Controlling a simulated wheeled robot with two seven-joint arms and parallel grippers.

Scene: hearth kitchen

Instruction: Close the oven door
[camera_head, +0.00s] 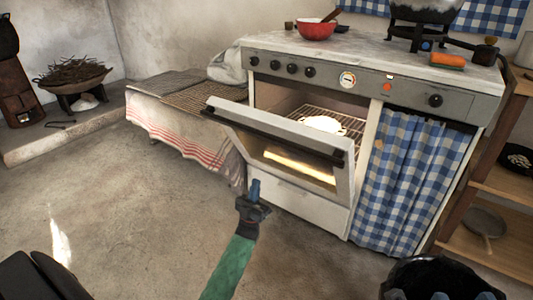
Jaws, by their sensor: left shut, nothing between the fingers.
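The white oven door (346,188) stands partly open, tilted outward from its lower edge, with a dark handle bar (275,132) along its top. The oven (262,93) shows behind it, with a wire rack and a pale round item (325,124) inside. My left gripper (255,190), with blue fingertips on a green-sleeved arm, is shut and empty. It is in front of the oven, below the handle in the picture, near the door's lower left. I cannot tell whether it touches the door.
A red bowl (316,29) and a dark pot (423,13) are on the stove top. A blue checked curtain (410,185) hangs right of the oven. A cloth-covered bench (170,125) is at left, wooden shelves (495,195) at right. The left floor is clear.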

